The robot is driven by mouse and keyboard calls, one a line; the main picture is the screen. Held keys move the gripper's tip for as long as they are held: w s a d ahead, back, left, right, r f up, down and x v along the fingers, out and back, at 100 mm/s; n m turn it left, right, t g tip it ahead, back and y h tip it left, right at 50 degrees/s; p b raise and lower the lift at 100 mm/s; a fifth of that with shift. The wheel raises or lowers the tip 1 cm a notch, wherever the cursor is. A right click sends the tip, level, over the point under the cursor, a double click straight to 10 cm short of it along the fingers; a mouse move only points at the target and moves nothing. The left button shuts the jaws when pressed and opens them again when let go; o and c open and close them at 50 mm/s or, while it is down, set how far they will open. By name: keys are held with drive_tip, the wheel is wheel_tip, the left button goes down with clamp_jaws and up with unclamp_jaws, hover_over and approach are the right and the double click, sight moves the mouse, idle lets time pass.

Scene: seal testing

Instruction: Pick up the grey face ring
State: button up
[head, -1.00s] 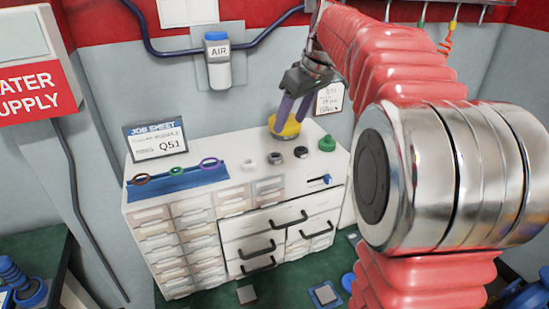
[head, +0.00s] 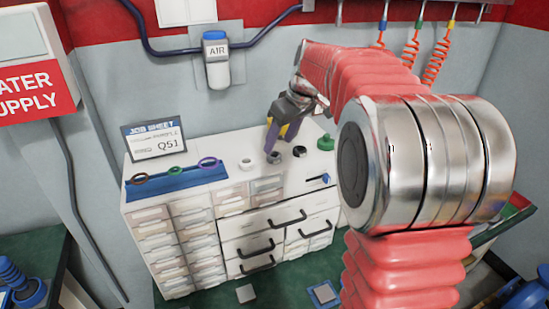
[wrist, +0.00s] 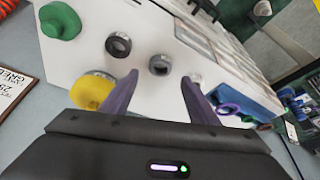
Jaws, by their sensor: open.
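The grey face ring (head: 274,157) lies on the white cabinet top (head: 225,187), between a white ring (head: 246,163) and a black ring (head: 300,151). My gripper (head: 272,146) is open and empty, its purple fingers pointing down close above the grey ring. In the wrist view the grey ring (wrist: 159,64) shows between and just beyond the two fingertips, apart from both. The black ring (wrist: 118,45) is left of the fingers there, and the white ring (wrist: 195,77) is near the right fingertip, partly hidden by it.
A yellow piece (wrist: 92,90) stands close behind the left finger in the wrist view. A green knob-shaped piece (head: 325,142) is at the cabinet's right. A blue rack (head: 178,183) with coloured rings lies at the left, before a job sheet sign (head: 156,140).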

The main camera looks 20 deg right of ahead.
drive_tip(key=shift+x, duration=2.6)
drive_tip(key=shift+s+d, duration=0.1)
drive_tip(key=shift+c, duration=0.4)
drive_tip(key=c, duration=1)
